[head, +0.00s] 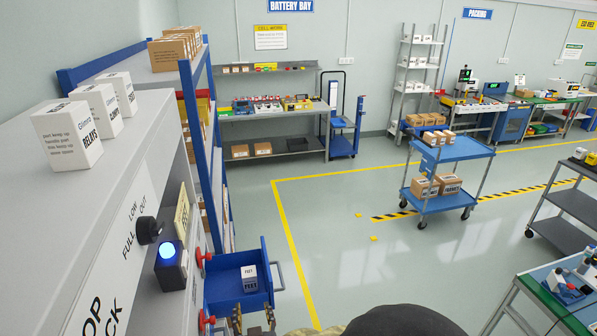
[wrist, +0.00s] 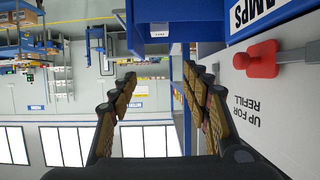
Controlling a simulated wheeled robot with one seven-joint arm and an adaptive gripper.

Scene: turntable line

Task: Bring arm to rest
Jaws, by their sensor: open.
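My gripper (head: 253,318) shows at the bottom edge of the head view, just in front of the open blue drawer (head: 213,290). In the wrist view my gripper (wrist: 158,82) has its two fingers spread wide, with nothing between them. A white and blue box (head: 249,279) marked FEET stands in the drawer, apart from my fingers. The dark rounded part of my arm (head: 405,320) fills the bottom middle of the head view.
A grey cabinet with a black knob (head: 149,230), a lit blue button (head: 169,259) and red handles (head: 204,258) stands close at left. White boxes (head: 68,134) stand on its top. A blue trolley (head: 440,205) stands farther right. The floor between is mostly clear.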

